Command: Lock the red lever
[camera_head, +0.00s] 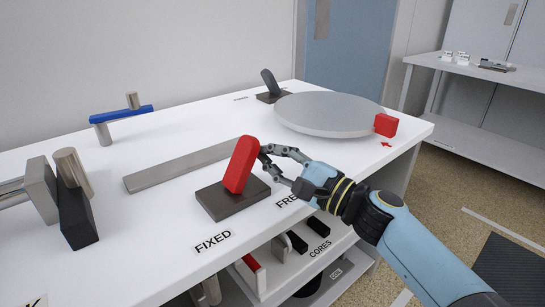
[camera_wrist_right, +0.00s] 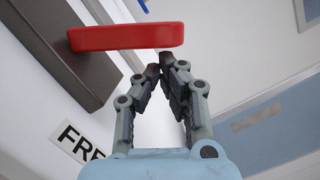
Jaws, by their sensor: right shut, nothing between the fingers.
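The red lever (camera_head: 241,165) stands on a dark base block (camera_head: 222,203) on the white table, tilted with its top toward the right. The label FIXED lies to the front left of the base and the label FREE to its right. My right gripper (camera_head: 263,150) is shut and empty, with its fingertips at the upper right side of the lever. In the right wrist view the lever (camera_wrist_right: 125,37) lies just beyond the closed fingertips (camera_wrist_right: 160,62); whether they touch cannot be told. The left gripper does not show.
A long grey bar (camera_head: 180,168) lies behind the lever. A grey round plate (camera_head: 328,112) and a red block (camera_head: 385,125) are at the back right. A blue bar (camera_head: 122,114) and a dark block (camera_head: 77,213) are at the left. A shelf below holds dark cores.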

